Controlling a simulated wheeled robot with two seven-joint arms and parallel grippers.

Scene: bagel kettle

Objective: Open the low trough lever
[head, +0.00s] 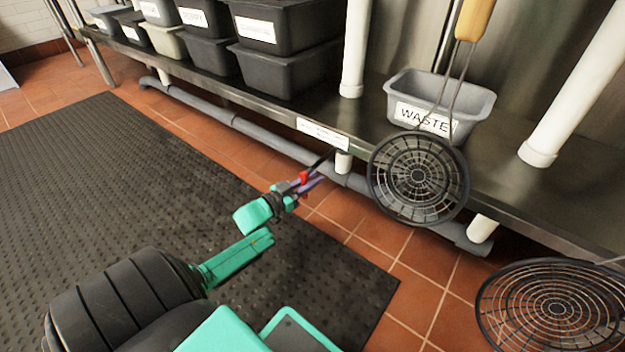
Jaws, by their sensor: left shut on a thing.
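The low trough lever (304,178) shows as a small red and purple part at the grey pipe under the steel shelf, near the middle of the head view. My left gripper (290,190) reaches it from the lower left and is shut on it. The fingers hide much of the lever, so its exact angle is hard to tell. A white label (323,133) is on the shelf edge just above. My right gripper is not in view.
A grey pipe (270,150) runs low along the steel shelf (360,130). A wire skimmer (418,175) hangs right of the lever, and another skimmer (550,305) is at lower right. A waste bin (440,103) stands on the shelf. A black mat (110,190) covers the floor at left.

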